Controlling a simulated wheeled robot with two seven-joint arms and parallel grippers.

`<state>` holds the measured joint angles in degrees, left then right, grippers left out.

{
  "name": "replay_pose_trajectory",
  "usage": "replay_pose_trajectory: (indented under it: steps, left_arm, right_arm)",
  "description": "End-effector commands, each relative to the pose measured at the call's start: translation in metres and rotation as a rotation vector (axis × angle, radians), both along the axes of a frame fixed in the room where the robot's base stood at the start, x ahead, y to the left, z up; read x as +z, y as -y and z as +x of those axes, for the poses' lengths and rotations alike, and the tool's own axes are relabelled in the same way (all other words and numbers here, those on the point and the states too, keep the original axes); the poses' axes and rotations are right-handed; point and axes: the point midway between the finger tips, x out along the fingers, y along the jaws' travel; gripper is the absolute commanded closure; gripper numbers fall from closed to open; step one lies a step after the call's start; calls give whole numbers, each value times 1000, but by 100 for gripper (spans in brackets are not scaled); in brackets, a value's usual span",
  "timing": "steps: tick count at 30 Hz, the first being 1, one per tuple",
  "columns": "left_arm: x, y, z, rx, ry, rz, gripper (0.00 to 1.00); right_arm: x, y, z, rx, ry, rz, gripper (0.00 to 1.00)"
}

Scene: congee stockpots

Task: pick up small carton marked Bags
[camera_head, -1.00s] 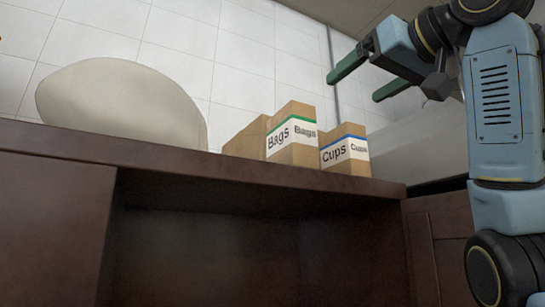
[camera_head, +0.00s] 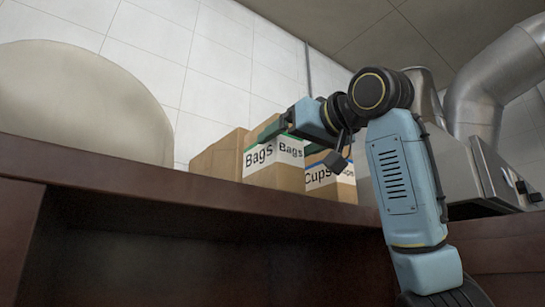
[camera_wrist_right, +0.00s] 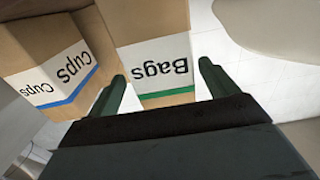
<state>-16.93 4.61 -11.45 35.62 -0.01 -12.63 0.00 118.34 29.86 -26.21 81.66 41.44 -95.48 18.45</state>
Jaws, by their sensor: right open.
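The small carton marked Bags (camera_head: 262,162) is brown with a white label and a green stripe. It stands upright on the dark counter between a plain brown carton and the Cups carton. In the right wrist view the Bags carton (camera_wrist_right: 155,60) appears upside down, just beyond and between my fingertips. My right gripper (camera_wrist_right: 160,85) is open, with one green finger toward each side of the carton. In the head view my right gripper (camera_head: 285,130) is in front of the carton's top and partly covers it. I cannot tell whether the fingers touch it. My left gripper is not in view.
The Cups carton (camera_head: 332,182), with a blue stripe, stands close on the right, partly behind my right arm. A plain brown carton (camera_head: 215,158) is on the left. A large pale rounded object (camera_head: 85,100) stands on the counter (camera_head: 150,180) farther left. Metal equipment (camera_head: 475,175) is at right.

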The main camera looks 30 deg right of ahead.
Motion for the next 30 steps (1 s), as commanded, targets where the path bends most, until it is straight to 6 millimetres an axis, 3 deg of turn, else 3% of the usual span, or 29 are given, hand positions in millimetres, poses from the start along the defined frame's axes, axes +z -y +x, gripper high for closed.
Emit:
replay_pose_trajectory:
  steps: [3, 9, 17, 30]
  left_arm:
    - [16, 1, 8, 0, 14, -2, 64]
    - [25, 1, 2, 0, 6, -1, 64]
    - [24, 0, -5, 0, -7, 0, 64]
    - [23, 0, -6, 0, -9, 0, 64]
  right_arm:
    - [4, -4, 18, -1, -4, -1, 15]
    - [3, -6, 42, 0, -3, 1, 15]
    - [2, -7, 45, 0, -1, 1, 15]
    - [2, -7, 44, 0, -1, 1, 70]
